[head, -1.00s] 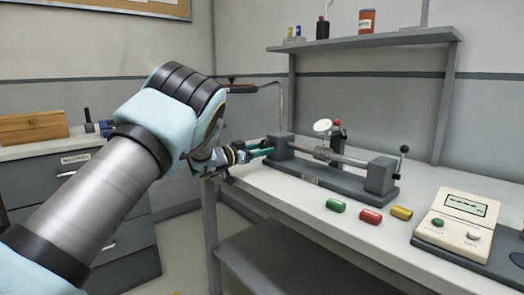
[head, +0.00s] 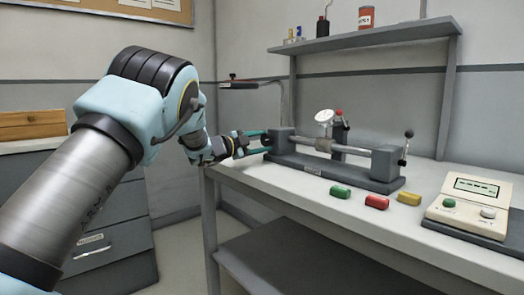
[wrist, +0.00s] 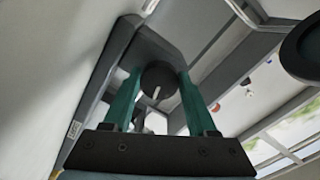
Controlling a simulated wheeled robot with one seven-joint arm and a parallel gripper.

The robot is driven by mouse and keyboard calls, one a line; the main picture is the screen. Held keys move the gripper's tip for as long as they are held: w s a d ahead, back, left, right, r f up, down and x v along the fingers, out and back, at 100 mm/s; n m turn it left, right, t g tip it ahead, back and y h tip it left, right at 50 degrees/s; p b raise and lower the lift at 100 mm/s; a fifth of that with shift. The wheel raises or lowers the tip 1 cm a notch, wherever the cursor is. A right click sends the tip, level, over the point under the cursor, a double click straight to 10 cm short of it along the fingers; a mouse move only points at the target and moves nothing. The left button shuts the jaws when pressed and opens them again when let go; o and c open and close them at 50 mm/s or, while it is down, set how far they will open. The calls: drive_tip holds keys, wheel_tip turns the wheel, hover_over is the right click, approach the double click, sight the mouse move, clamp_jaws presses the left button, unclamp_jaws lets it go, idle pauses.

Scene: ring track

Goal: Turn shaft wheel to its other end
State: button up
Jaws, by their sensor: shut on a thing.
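The shaft wheel (wrist: 158,82) is a dark round knob with a short white mark on its face, at the end of the shaft fixture. In the wrist view the mark stands nearly upright, leaning slightly right. My gripper (head: 266,141) is at the fixture's left end, its teal fingers shut on the wheel from both sides. The wheel is mostly hidden by the fingers in the head view. The fixture's dark base (head: 340,173) carries a grey shaft (head: 350,150) between two end blocks, and a white dial gauge (head: 325,116) stands above it.
A green capsule (head: 340,192), a red capsule (head: 377,202) and a yellow capsule (head: 409,198) lie in front of the fixture. A beige meter box (head: 470,205) stands at right.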

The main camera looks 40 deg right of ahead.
drive_tip(key=m+b, duration=0.4)
drive_tip(key=shift+f+m, duration=0.15)
drive_tip(key=shift+m, duration=0.15)
drive_tip(key=m+b, duration=0.3)
drive_tip(key=b, duration=0.1)
drive_tip(key=shift+m, duration=0.3)
drive_tip(key=m+b, duration=0.3)
drive_tip(key=shift+m+b, duration=0.3)
drive_tip(key=shift+r+m+b, duration=0.2)
drive_tip(key=shift+m+b, duration=0.6)
drive_tip(key=shift+m, duration=0.05)
drive_tip(key=shift+r+m+b, duration=0.15)
drive_tip(key=shift+m+b, duration=0.6)
drive_tip(key=shift+m, duration=0.1)
drive_tip(key=o, duration=1.4)
drive_tip(key=shift+r, duration=0.1)
drive_tip(key=shift+c, duration=0.2)
drive_tip(key=shift+a, duration=0.1)
